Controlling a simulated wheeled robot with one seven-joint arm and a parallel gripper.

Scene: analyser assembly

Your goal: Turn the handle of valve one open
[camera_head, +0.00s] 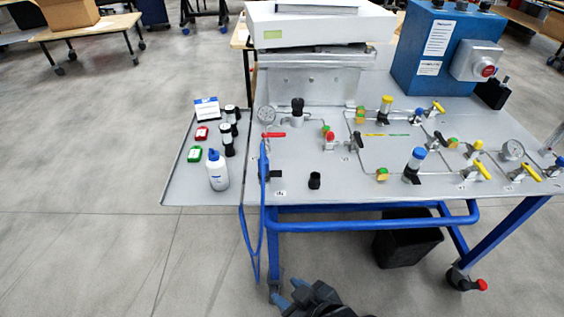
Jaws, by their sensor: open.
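The panel's valves stand on the grey cart top (285,180). A red-handled valve (273,135) is at the left, near a round gauge. A valve with a black handle (356,140) is near the middle. Yellow-handled valves stand at the right, one with a yellow handle (483,171) and another with a yellow handle (530,173). I cannot read any label that tells which is valve one. My gripper (289,292) is at the bottom edge, low in front of the cart, open and empty, its blue fingertips apart. It is well away from every valve.
A white bottle (218,172), dark vials and red and green boxes stand on the left side shelf (180,185). A blue control box (425,60) is at the back right. A blue rail (370,222) runs along the cart's front. A black bin (408,247) is underneath.

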